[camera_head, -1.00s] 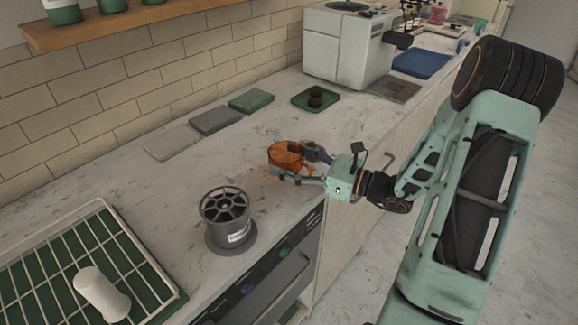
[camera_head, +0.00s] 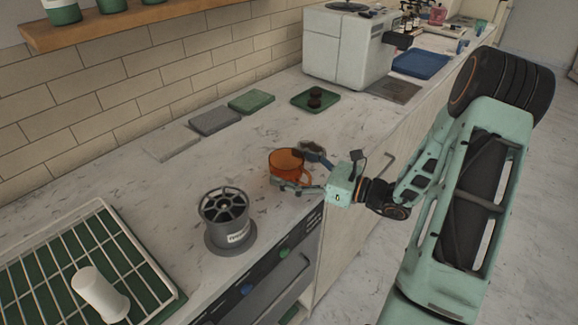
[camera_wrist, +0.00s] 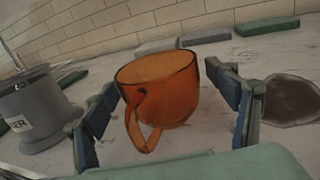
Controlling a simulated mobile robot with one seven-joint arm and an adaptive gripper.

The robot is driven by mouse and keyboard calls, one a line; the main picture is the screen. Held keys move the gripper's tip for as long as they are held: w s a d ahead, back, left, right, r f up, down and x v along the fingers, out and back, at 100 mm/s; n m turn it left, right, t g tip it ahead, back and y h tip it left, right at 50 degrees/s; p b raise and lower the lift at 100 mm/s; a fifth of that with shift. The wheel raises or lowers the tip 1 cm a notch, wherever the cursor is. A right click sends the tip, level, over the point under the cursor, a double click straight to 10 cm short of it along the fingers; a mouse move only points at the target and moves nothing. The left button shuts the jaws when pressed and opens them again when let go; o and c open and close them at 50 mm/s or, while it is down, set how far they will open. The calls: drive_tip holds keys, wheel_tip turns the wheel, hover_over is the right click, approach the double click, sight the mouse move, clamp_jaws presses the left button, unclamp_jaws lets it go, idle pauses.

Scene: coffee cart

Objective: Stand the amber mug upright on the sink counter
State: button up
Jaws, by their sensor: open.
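The amber mug (camera_head: 286,163) stands upright on the marble counter (camera_head: 160,205) near its front edge. It is see-through orange, and in the wrist view the mug (camera_wrist: 160,90) has its handle turned toward my wrist. My gripper (camera_head: 296,167) is open, with one finger on each side of the mug. In the wrist view the fingers of my gripper (camera_wrist: 160,110) are spread wide, and gaps show between them and the mug. The mug's far side is hidden.
A grey cylinder (camera_head: 229,219) with a slotted top stands left of the mug. A drying rack (camera_head: 130,240) holds a white object (camera_head: 100,294). Flat green (camera_head: 251,101) and grey (camera_head: 216,121) slabs lie near the wall. A green tray (camera_head: 300,102) with dark items and a coffee machine (camera_head: 347,50) are farther back.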

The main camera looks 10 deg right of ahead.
drive_tip(key=shift+r, duration=0.25)
drive_tip(key=v, duration=1.2)
